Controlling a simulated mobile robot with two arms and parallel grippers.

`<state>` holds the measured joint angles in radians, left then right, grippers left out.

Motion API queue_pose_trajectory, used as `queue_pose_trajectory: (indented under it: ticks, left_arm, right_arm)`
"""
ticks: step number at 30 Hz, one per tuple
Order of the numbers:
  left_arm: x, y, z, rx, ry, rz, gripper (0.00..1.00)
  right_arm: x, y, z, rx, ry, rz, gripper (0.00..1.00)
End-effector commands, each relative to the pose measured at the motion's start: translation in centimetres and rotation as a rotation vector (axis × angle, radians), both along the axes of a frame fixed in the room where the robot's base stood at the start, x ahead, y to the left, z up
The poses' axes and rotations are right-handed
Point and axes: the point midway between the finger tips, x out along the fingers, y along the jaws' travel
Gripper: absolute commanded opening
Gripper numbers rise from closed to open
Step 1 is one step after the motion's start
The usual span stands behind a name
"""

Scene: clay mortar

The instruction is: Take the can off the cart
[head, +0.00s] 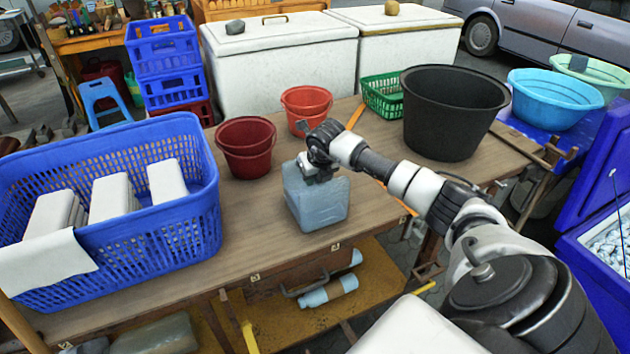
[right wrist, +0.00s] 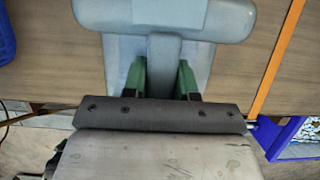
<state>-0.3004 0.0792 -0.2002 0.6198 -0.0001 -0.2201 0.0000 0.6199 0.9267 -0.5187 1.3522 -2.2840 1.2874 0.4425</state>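The can (head: 318,203), a translucent pale blue jerry can, stands upright on the wooden top of the cart (head: 262,225), near its front edge. My right gripper (head: 318,172) is at the top of the can. In the right wrist view, the can (right wrist: 115,60) has a raised handle bar, and the green fingers of my right gripper (right wrist: 163,78) lie against both sides of it, with no clear gap. The gripper's body hides part of the can's top in the head view. My left gripper is not in view.
A blue basket (head: 150,240) with white blocks stands left of the can. A dark red bucket (head: 246,160) and an orange-red bucket (head: 306,100) stand behind it. A black tub (head: 450,125) and a green basket (head: 382,98) are at the right back.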

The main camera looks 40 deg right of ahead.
Motion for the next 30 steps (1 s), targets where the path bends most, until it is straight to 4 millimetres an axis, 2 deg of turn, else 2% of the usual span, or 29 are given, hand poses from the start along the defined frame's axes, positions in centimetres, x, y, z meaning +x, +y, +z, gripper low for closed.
queue_pose_trajectory:
  ticks: [1, 4, 5, 30]
  left_arm:
    - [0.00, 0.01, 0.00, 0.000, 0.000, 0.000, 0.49]
    - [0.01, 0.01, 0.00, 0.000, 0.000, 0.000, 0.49]
    - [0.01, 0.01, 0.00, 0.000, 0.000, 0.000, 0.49]
    - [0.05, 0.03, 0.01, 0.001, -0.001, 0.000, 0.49]
  right_arm:
    - [0.00, 0.00, 0.02, 0.000, 0.000, 0.000, 0.18]
    - [0.01, 0.00, 0.04, 0.000, 0.000, 0.000, 0.02]
    - [0.00, -0.01, 0.04, 0.000, 0.000, 0.000, 0.00]
    - [0.02, -0.03, 0.10, 0.000, -0.001, 0.000, 0.00]
